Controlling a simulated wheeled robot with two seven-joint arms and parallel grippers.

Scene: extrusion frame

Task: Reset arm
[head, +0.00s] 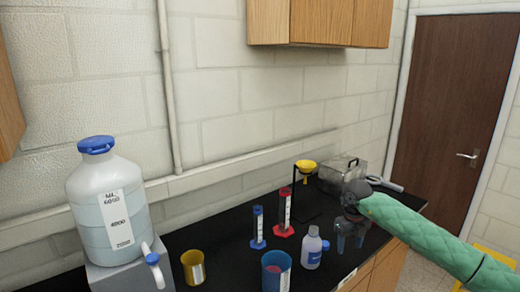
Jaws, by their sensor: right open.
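My right arm comes in from the right in a green sleeve. My right gripper (351,240) hangs from its dark wrist, fingers pointing down, over the right part of the black bench. It is open, and I see nothing between its fingers. It appears just right of a small white bottle with a blue label (312,248); I cannot tell the exact gap or its height over the bench. My left gripper is not in view.
The black bench (212,238) holds a large jug (88,190) on a grey block, a yellow cup (193,268), a blue cup (275,272), a blue cylinder (258,228), a red cylinder (284,210), a yellow funnel (305,166) on a stand and a metal box (342,174). Wooden cupboards (320,22) hang above.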

